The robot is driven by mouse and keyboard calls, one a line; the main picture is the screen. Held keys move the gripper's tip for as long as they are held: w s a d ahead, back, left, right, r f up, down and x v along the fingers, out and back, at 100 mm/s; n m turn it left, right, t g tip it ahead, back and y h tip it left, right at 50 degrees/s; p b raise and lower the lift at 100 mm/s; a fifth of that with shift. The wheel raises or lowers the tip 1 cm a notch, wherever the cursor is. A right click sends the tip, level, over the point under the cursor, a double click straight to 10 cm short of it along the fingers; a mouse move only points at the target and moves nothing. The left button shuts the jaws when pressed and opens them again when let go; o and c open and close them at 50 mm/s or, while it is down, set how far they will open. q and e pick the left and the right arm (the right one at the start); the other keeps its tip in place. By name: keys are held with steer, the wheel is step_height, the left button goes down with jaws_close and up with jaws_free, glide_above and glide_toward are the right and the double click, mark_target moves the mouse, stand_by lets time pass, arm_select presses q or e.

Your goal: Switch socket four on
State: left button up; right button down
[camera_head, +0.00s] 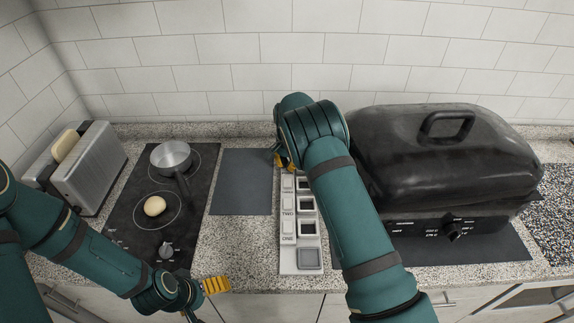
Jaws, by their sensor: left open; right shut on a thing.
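A white power strip (287,252) lies lengthwise on the counter, with square sockets down its right side and switch pads down its left. The labels TWO and ONE are readable near its front; labels further back are hidden or too small. My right gripper (283,161) is at the strip's far end, its yellow fingers pointing down and shut on part of the strip there. My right arm covers that end, so socket four and its switch state cannot be seen. My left gripper (215,285) is open and empty near the counter's front edge, away from the strip.
A black roaster (440,150) stands right of the strip on a dark mat. On the left are a toaster (90,165) with bread and a cooktop (130,215) with a saucepan (171,156) and a potato-like item (154,206). A bare dark mat (240,182) lies between cooktop and strip.

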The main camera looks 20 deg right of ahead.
steer(key=shift+f, duration=0.25)
steer(key=shift+r, duration=0.1)
steer(key=shift+d+r+p, duration=0.1)
steer(key=shift+r+p, duration=0.6)
steer(key=shift+r, duration=0.75)
steer(key=shift+r+p, duration=1.05)
steer(key=shift+r, duration=1)
steer(key=shift+f, duration=0.15)
